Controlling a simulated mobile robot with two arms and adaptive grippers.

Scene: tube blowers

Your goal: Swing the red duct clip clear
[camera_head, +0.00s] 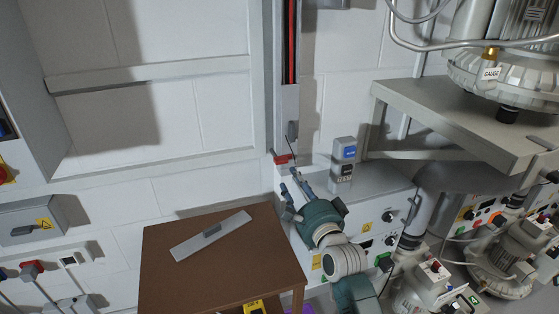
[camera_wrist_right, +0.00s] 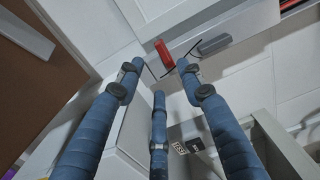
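The red duct clip (camera_head: 283,159) sits at the foot of the grey vertical duct (camera_head: 289,105), just above the back left corner of the light grey cabinet. It shows as a red block in the right wrist view (camera_wrist_right: 164,54). My right gripper (camera_head: 294,180) is just in front of and below the clip, its fingers pointing at it. In the right wrist view its three blue fingers (camera_wrist_right: 160,70) are spread apart and nothing is between them. The clip lies just beyond the fingertips; I cannot tell whether any finger touches it. My left gripper is not in view.
A small grey handle (camera_wrist_right: 214,44) with a black cord is beside the clip. A blue-and-grey box (camera_head: 343,163) stands on the cabinet (camera_head: 380,183), right of the gripper. A brown table (camera_head: 165,262) with a grey cover strip (camera_head: 190,246) is at left. A grey shelf (camera_head: 470,115) juts out at right.

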